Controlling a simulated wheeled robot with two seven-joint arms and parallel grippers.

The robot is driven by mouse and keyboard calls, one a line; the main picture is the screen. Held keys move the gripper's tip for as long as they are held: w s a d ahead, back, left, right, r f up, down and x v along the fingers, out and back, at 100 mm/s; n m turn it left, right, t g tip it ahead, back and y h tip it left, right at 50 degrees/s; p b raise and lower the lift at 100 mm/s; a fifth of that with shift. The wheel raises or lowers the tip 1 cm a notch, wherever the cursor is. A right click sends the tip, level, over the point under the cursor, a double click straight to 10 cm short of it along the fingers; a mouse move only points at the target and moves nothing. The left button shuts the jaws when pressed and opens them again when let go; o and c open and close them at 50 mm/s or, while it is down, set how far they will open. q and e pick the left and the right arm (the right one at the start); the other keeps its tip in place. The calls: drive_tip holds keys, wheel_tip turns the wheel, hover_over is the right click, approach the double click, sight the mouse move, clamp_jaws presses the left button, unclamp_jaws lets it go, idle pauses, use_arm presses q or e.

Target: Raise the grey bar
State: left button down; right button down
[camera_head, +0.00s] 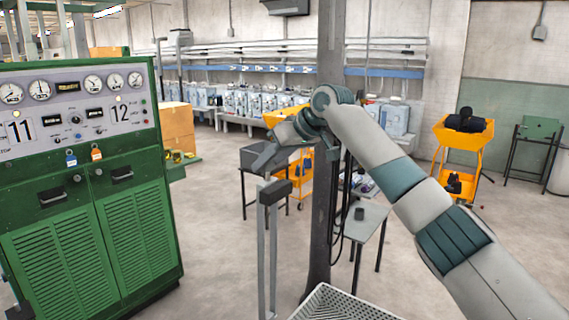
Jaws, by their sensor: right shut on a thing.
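A narrow grey bar (262,250) stands upright at the lower middle, made of two thin pale uprights under a dark block. Its lower end runs out of the picture. My right arm comes in from the right, and its gripper (267,164) points down and left at the top of the bar. The gripper is shut on the bar, though the exact contact is hard to make out. My left gripper is not in view.
A green control cabinet (95,225) with gauges fills the left. A dark column (322,215) stands close behind the gripper. A pale perforated crate (340,304) is at the bottom, and a small grey table (362,220) is right of the column. Yellow carts (460,145) stand farther back.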

drive_tip(key=shift+w+a+f, duration=0.15)
drive_tip(key=shift+a+f, duration=0.2)
drive_tip(key=shift+a, duration=0.1)
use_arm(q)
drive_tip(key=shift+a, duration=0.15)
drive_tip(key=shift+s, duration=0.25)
use_arm(e)
drive_tip(key=shift+f, duration=0.1)
drive_tip(key=c, duration=1.4)
unclamp_jaws()
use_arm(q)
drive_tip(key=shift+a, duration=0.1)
use_arm(e)
drive_tip(key=shift+o, duration=0.2)
drive_tip(key=shift+a, duration=0.15)
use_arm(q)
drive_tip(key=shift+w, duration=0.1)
use_arm(e)
drive_tip(key=shift+r, duration=0.2)
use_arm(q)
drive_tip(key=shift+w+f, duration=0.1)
